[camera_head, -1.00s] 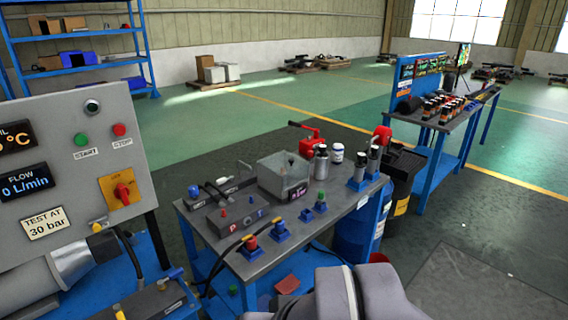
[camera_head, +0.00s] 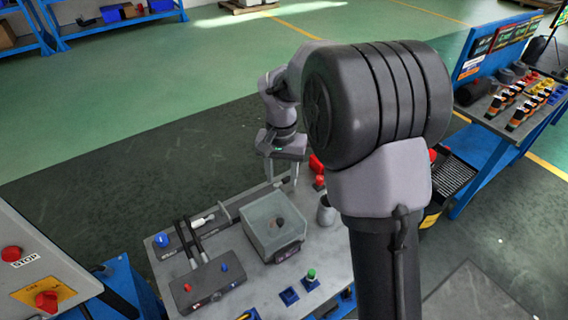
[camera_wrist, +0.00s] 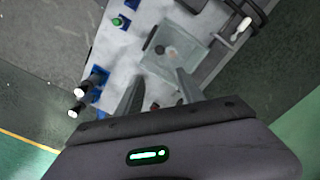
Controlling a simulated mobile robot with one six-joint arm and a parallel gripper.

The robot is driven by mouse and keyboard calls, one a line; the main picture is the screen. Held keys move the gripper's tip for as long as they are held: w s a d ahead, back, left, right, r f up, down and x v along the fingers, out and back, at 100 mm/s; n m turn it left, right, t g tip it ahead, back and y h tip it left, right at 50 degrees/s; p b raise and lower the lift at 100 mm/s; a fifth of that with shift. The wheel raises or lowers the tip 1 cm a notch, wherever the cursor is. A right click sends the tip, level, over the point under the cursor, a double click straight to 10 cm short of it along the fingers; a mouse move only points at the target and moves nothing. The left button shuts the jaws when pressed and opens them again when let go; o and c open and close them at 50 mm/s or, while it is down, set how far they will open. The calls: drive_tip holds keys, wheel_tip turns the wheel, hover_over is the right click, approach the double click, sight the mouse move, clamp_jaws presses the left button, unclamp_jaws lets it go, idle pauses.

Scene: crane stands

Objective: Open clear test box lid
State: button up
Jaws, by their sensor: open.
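The clear test box (camera_head: 273,224) stands on the grey bench top with its see-through lid shut. A small dark round part shows inside it. In the wrist view the box (camera_wrist: 178,48) lies just beyond my fingertips. My gripper (camera_head: 284,184) points down above the back edge of the bench, behind and slightly right of the box. Its two fingers are apart and hold nothing; they also show in the wrist view (camera_wrist: 160,88). I see no contact between the fingers and the lid.
A grey manifold block (camera_head: 208,283) with hoses sits left of the box. A red object (camera_head: 317,165) and a grey bottle (camera_head: 326,211) stand close on the right. Blue sockets (camera_head: 289,296) line the front. A second bench (camera_head: 500,125) stands at the right.

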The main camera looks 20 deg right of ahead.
drive_tip(key=b, duration=0.2)
hover_over(280, 220)
wheel_tip(280, 220, down, 6)
wheel_tip(280, 220, down, 11)
drive_tip(key=shift+s+f+b, duration=0.1)
drive_tip(key=shift+b, duration=1.05)
clamp_jaws()
